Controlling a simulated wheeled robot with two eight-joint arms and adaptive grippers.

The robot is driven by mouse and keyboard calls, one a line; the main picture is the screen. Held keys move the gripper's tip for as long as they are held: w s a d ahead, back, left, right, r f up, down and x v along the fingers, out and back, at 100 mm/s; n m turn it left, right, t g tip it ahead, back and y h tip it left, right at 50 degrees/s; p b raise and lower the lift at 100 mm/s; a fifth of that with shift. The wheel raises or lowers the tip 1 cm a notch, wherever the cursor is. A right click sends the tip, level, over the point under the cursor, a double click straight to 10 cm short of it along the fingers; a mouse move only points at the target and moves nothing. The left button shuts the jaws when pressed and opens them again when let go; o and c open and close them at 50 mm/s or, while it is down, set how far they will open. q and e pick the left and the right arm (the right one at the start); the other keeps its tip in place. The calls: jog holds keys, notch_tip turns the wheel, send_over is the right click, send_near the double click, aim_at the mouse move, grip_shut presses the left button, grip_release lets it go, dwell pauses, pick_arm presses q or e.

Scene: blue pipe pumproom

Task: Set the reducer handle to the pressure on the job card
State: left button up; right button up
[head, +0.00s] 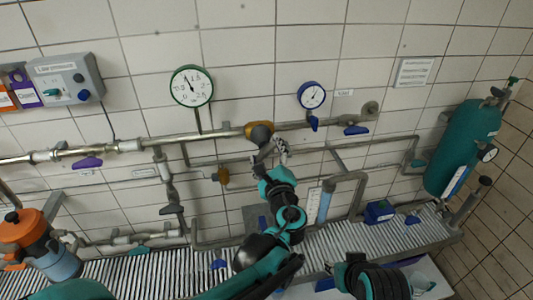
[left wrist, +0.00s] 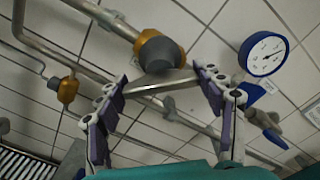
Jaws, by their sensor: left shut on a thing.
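The reducer is a brass body (head: 257,130) on the upper pipe with a dark grey knob, and it also shows in the left wrist view (left wrist: 141,18). Its handle, a grey bar (left wrist: 160,82), runs below the knob between my left fingers. My left gripper (head: 271,150) is shut on the handle, its fingers at either end of the bar. A green-rimmed gauge (head: 192,86) hangs left of the reducer and a blue-rimmed gauge (head: 312,95) right of it. A white card (head: 414,72) is on the wall, its text too small to read.
Pipes with purple and blue valve levers (head: 88,162) run along the tiled wall. A grey control box (head: 66,80) is at the upper left, an orange-topped pump (head: 28,228) at the lower left. A teal cylinder (head: 463,150) stands at the right. A ribbed shelf (head: 345,240) runs below.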

pick_arm(q)
jog(key=shift+m, duration=0.3)
dwell(0.4)
jog(key=o, duration=1.2)
jog(key=v, duration=1.2)
